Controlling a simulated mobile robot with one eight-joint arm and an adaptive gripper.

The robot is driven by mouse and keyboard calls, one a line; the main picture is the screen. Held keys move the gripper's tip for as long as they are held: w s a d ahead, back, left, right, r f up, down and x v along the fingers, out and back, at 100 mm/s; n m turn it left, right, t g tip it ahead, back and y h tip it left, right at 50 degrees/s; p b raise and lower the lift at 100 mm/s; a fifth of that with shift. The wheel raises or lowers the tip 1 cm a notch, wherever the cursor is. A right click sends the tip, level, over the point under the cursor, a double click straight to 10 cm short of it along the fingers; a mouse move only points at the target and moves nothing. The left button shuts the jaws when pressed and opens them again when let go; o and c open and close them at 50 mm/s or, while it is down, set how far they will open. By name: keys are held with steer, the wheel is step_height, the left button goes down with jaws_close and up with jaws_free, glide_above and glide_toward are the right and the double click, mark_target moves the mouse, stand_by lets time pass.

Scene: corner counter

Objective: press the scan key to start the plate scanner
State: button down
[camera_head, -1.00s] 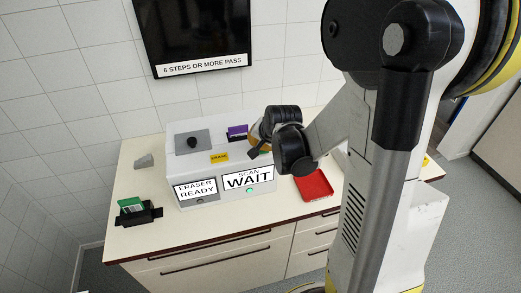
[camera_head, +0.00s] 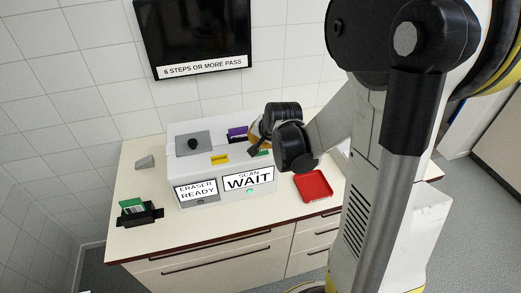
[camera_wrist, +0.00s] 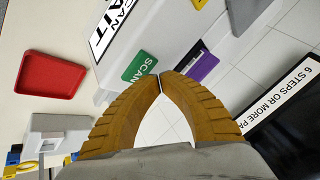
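The plate scanner is a white box (camera_head: 183,154) on the counter. Its right display (camera_head: 248,179) reads "SCAN WAIT", with a green light below; the left display (camera_head: 196,190) reads "ERASER READY". The green scan key (camera_wrist: 138,65) shows in the wrist view, just beyond my fingertips and partly covered by them. In the head view only a bit of green shows beside my gripper (camera_head: 254,148). In the wrist view my gripper (camera_wrist: 160,80) has its two orange-brown fingers meeting at the tips, with nothing between them. I cannot tell whether the tips touch the key.
A yellow erase key (camera_head: 220,159) and a purple piece (camera_wrist: 203,66) are near the scan key. A red tray (camera_head: 313,186) lies right of the box. A black holder with a green card (camera_head: 139,212) stands at left. A wall screen (camera_head: 205,69) reads "6 STEPS OR MORE PASS".

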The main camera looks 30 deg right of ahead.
steer(key=shift+r+p, duration=1.9)
steer(key=shift+r, duration=0.65)
steer(key=shift+f, duration=0.1)
steer(key=shift+s+a+b, duration=0.15)
steer(key=shift+a+b, duration=0.1)
steer(key=shift+b, duration=0.1)
steer(key=s+a+f+n+b, duration=0.4)
steer(key=s+a+b, duration=0.3)
steer(key=s+b, duration=0.2)
steer(key=s+a+f+n+y+b, duration=0.1)
steer(key=s+a+f+n+b, duration=0.4)
steer(key=s+a+n+b, duration=0.2)
steer(key=s+a+b, duration=0.1)
steer(key=s+b, duration=0.1)
steer(key=shift+s+b, duration=0.3)
steer(key=shift+s, duration=0.05)
